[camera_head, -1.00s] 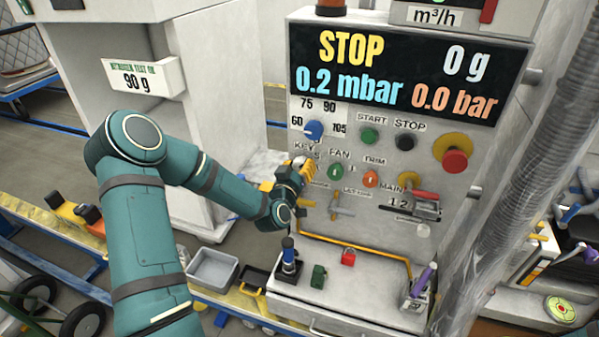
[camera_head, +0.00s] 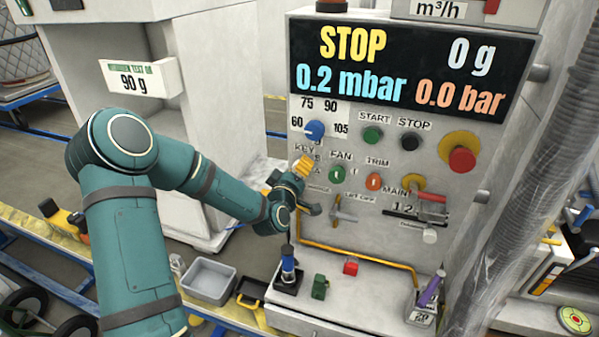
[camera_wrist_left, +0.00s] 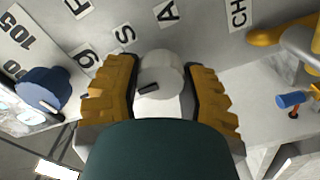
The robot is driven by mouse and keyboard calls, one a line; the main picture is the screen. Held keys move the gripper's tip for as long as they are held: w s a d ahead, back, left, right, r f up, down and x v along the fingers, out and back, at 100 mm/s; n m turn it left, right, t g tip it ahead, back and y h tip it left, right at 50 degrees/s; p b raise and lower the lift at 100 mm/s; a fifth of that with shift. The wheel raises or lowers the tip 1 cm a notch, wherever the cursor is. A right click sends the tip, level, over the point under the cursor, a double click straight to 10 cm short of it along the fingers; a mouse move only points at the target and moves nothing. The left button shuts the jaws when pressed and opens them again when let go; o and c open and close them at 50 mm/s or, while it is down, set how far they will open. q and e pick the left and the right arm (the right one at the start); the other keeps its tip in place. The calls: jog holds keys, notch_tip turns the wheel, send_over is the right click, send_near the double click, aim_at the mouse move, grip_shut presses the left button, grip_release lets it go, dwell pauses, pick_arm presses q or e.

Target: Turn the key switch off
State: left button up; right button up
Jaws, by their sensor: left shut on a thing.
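My left gripper (camera_head: 302,170) is at the control panel, under the KEY label and below the blue dial. In the left wrist view its two yellow fingers are shut around the key switch (camera_wrist_left: 160,72), a pale round knob with a small dark bar on its face. The fingers flank the knob on both sides. In the head view the key switch is hidden behind the gripper. Lettered labels sit on the panel around the knob in the wrist view. My right gripper is not in view.
The blue dial (camera_head: 315,130) is just above the gripper. The green fan switch (camera_head: 337,174) and orange trim switch (camera_head: 373,181) are to its right. A red emergency button (camera_head: 462,159) is at the panel's right. A yellow rail (camera_head: 355,256) runs below.

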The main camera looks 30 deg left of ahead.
pick_arm(q)
jog(key=shift+r, duration=0.15)
jog(key=o, duration=1.2)
jog(key=v, duration=1.1)
jog(key=shift+s, duration=0.4)
